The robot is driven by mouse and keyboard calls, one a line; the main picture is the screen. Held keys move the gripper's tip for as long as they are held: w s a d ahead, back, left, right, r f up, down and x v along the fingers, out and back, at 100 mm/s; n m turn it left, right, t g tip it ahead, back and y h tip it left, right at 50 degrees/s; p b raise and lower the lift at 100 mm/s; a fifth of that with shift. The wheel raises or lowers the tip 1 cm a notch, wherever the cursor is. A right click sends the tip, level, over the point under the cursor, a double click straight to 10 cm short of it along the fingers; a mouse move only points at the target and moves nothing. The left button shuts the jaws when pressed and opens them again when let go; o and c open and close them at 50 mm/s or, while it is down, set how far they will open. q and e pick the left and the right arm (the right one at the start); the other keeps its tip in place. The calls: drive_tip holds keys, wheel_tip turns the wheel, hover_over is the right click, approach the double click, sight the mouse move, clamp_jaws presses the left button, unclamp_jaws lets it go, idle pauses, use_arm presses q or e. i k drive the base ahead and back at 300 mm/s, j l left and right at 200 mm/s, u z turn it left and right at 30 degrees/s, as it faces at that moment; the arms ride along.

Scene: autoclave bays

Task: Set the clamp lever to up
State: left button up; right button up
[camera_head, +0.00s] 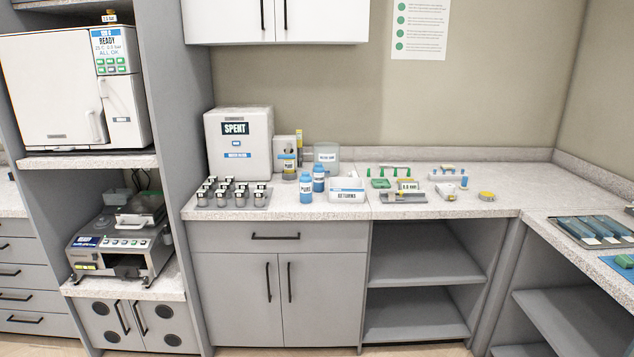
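No part labelled as a clamp lever can be read from here. A silver bench machine (120,245) with a small blue screen stands on the lower shelf at the left. It has a raised grey top part (140,208) and a dark front opening; any lever on it is too small to make out. A small grey fixture (404,197) with a yellowish block lies on the middle counter, and its parts are also too small to tell. Neither of my grippers shows in this view.
A white autoclave (50,95) reading READY sits above the machine. The counter holds a SPENT box (238,143), several dark-topped jars, blue bottles (306,188) and a RETURNS bin (347,190). A tray (592,231) lies at the right.

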sight(288, 149)
drive_tip(key=i+j, duration=0.15)
drive_tip(key=i, duration=0.5)
drive_tip(key=i+j, duration=0.15)
drive_tip(key=i, duration=0.55)
drive_tip(key=i+j, duration=0.15)
drive_tip(key=i, duration=0.5)
drive_tip(key=i+j, duration=0.15)
drive_tip(key=i, duration=0.5)
